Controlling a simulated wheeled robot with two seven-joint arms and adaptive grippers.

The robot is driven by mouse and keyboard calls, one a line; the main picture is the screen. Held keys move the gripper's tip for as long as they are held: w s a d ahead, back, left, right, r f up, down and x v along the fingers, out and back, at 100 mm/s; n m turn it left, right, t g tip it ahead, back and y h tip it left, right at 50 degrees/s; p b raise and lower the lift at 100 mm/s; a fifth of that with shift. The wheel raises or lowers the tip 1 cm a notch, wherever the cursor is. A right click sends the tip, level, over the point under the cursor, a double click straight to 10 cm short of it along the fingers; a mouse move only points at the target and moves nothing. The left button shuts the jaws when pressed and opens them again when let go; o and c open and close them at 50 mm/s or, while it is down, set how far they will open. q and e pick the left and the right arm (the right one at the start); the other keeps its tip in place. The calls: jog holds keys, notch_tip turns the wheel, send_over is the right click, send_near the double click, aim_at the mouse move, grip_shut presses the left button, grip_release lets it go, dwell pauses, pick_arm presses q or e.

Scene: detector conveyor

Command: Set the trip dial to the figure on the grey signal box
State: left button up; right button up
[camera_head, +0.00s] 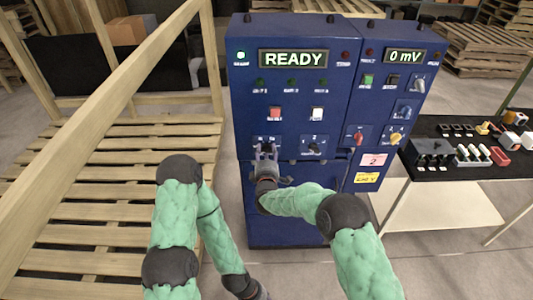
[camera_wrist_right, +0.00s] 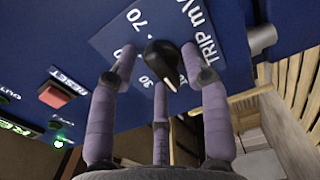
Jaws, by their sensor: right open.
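The trip dial (camera_wrist_right: 163,62) is a black knob with a pale pointer on a blue plate lettered TRIP mV, seen in the right wrist view. The figures 70 and 30 can be read; another is partly covered by a finger. The pointer aims toward the picture's bottom, to the right of the 30. My right gripper (camera_head: 266,150) is at the lower left of the blue cabinet; its open fingers (camera_wrist_right: 157,62) stand around the knob, contact unclear. I cannot make out a grey signal box or its figure. My left arm is folded low in front, its gripper end dark at the bottom edge.
The blue cabinet (camera_head: 290,95) shows READY and 0 mV, with buttons and other knobs. A dark table (camera_head: 470,172) at the right holds a black box (camera_head: 432,150) and several small parts. Wooden pallets (camera_head: 110,220) and a rail (camera_head: 100,100) are at the left.

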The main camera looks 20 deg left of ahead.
grip_shut()
dwell(0.4)
jog(key=m+b, duration=0.1)
jog(key=m, duration=0.2)
jog(key=shift+d+b, duration=0.1)
jog(key=shift+b, duration=0.3)
jog(key=m+b, duration=0.1)
jog(key=m, duration=0.2)
jog(key=shift+m+b, duration=0.3)
jog(key=shift+b, duration=0.1)
jog(key=m+b, duration=0.2)
jog(key=m, duration=0.3)
jog(key=shift+d, duration=0.15)
